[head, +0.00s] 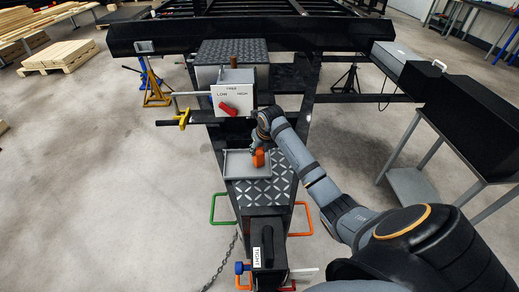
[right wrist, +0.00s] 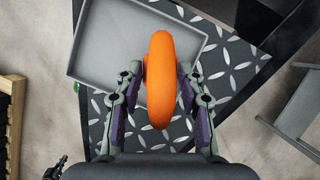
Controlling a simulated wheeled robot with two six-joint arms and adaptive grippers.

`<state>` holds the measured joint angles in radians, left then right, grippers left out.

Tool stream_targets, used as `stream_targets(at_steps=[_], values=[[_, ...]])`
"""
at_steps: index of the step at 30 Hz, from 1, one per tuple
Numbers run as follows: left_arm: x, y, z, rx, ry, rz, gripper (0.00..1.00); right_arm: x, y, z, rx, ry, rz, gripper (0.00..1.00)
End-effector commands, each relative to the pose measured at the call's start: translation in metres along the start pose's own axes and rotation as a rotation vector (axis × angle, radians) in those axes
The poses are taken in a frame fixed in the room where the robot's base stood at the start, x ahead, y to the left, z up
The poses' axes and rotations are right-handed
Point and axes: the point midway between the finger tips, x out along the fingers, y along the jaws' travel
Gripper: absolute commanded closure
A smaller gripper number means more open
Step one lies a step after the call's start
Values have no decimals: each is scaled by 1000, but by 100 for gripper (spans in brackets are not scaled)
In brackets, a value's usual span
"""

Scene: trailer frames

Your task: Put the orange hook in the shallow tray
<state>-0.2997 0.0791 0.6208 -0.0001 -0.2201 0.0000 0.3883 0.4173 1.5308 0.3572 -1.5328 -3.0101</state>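The orange hook (head: 258,157) is a thick, rounded orange piece between the fingers of my right gripper (head: 259,148). In the right wrist view the hook (right wrist: 160,80) stands lengthwise between the two fingers (right wrist: 160,88), which appear to press on its sides. The shallow tray (head: 236,164) is grey with a low rim and lies on the diamond-plate deck. In the head view the hook overlaps the tray's right part. In the wrist view the tray (right wrist: 105,40) lies beyond the hook, up and left. I cannot tell whether hook and tray touch. My left gripper is not in view.
A white FREE/LOW/HIGH panel (head: 232,91) with a red lever stands behind the tray. Diamond plate (head: 262,192) is bare in front of it. Green (head: 212,208) and orange (head: 309,220) loops flank the deck. A grey side table (head: 411,187) stands right.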

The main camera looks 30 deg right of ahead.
Motion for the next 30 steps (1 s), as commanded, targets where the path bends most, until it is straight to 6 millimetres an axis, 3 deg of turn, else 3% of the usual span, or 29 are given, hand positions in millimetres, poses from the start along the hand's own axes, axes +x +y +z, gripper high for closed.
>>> stream_targets(at_steps=[4, 15, 27, 30], values=[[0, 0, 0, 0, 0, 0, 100, 0, 0, 0, 0, 1, 0, 40], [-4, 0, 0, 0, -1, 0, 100, -8, 0, 2, 0, -1, -1, 40], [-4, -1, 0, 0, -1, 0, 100, -98, -1, 2, -3, -2, -3, 40], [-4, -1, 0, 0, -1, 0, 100, -112, -1, 2, -1, -1, -2, 40]])
